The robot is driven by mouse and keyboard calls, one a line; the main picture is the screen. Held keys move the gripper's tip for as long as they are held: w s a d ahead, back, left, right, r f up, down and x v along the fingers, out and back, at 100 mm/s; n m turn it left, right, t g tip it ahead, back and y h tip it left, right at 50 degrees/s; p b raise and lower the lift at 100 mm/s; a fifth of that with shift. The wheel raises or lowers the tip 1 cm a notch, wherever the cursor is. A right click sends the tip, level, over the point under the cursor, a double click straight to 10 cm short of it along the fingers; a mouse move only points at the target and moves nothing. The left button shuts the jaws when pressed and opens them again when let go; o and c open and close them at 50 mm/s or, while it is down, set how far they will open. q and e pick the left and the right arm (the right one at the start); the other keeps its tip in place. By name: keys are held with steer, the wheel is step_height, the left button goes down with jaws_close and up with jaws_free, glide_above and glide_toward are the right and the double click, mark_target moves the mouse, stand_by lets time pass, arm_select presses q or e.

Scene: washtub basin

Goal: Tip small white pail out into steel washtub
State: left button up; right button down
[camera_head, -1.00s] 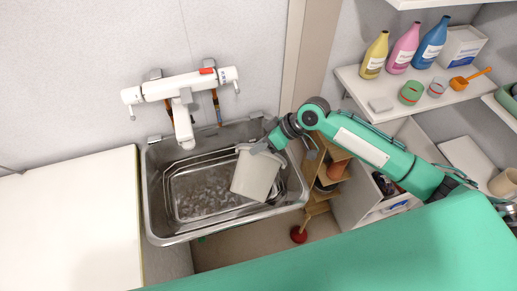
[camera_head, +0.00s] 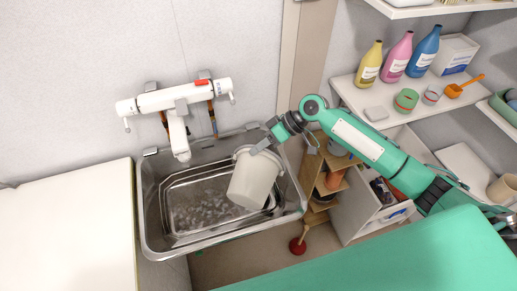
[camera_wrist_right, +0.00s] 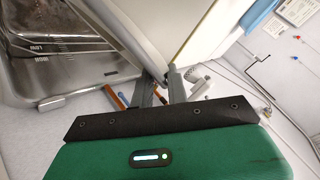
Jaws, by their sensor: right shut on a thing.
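The small white pail (camera_head: 252,184) hangs over the right part of the steel washtub (camera_head: 167,211) in the head view, leaning slightly. My right gripper (camera_head: 264,144) is shut on the pail's upper rim. In the right wrist view, the fingers (camera_wrist_right: 160,92) pinch the pale pail wall (camera_wrist_right: 185,28), and the steel tub's corner (camera_wrist_right: 70,50) shows at left. The washtub is rectangular, and greyish lumps show on its floor. The pail hides its right part. The pail's inside cannot be made out. My left gripper is out of view.
The washtub sits in a larger steel sink (camera_head: 147,222). A white tap (camera_head: 177,135) overhangs its back edge. A white counter (camera_head: 65,220) adjoins at left. A wooden rack (camera_head: 312,165) and a red plunger (camera_head: 298,246) stand at right, below a shelf with bottles (camera_head: 397,58).

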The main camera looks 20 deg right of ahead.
steer(key=shift+w+d+r+m+g+y+b, duration=0.2)
steer(key=shift+w+d+m+g+y, duration=0.15)
steer(key=shift+w, duration=0.25)
steer(key=shift+w+d+r+m+g+y+b, duration=0.15)
steer(key=shift+w+d+g+y, duration=0.15)
steer(key=shift+w+d, duration=0.2)
steer(key=shift+w, duration=0.1)
stand_by(1.0)
